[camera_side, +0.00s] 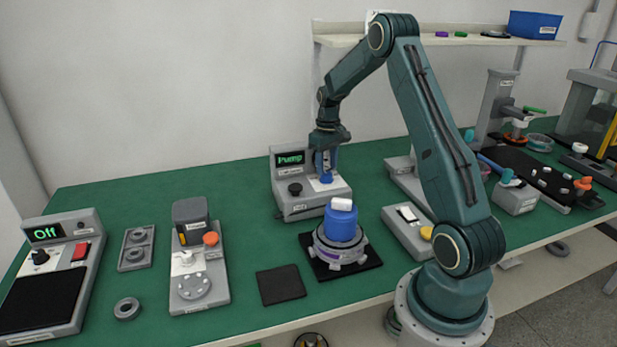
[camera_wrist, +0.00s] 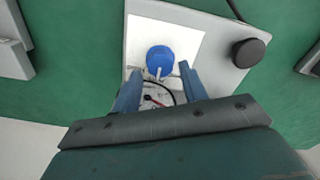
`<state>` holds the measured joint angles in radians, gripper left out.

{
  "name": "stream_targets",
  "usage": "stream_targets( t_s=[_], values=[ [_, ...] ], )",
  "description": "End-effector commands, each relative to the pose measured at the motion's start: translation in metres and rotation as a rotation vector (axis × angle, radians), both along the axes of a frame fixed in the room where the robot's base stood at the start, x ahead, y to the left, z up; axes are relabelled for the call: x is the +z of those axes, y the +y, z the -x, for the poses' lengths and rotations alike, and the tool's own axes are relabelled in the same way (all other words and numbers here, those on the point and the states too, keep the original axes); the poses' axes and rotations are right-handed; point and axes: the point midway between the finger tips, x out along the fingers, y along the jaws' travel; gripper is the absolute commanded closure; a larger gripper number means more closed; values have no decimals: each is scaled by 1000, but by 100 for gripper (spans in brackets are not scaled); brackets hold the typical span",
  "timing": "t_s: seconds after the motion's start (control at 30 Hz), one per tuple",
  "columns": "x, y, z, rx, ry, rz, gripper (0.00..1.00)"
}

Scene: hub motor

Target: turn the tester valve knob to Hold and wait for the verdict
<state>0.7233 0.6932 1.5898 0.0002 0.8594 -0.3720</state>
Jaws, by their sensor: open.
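The grey tester (camera_side: 310,200) stands at the middle back of the green bench, its display (camera_side: 290,158) reading "Pump" in green. In the wrist view, a round blue knob (camera_wrist: 160,59) with a white pointer sits on the tester's white panel (camera_wrist: 193,45). A gauge (camera_wrist: 158,97) with a red needle shows below it, partly hidden. A black knob (camera_side: 295,189) is on the tester's front; it also shows in the wrist view (camera_wrist: 248,52). My gripper (camera_side: 324,172) is open above the panel, its fingertips (camera_wrist: 160,72) on either side of the blue knob's lower part. I cannot tell whether they touch it.
A hub motor (camera_side: 340,252) with a blue cylinder (camera_side: 340,226) on top stands on a black mat in front of the tester. A switch box (camera_side: 408,232) is to its right. A fixture (camera_side: 198,270) and a unit reading "Off" (camera_side: 50,275) are left.

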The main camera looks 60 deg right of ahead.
Motion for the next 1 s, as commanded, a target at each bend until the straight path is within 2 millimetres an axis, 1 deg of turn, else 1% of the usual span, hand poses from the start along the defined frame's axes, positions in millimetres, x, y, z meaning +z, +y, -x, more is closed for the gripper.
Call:
stream_targets(
  t_s=[0.03,0.2,0.37,0.6,0.77,1.0],
  values=[
    [-7,0,0,0,2,-2,57],
    [-20,0,0,0,1,0,57],
    [-24,0,0,0,-1,0,57],
    [-24,0,0,0,-1,0,57],
    [-24,0,0,0,-1,0,89],
    [-24,0,0,-8,-1,1,90]
  ],
)
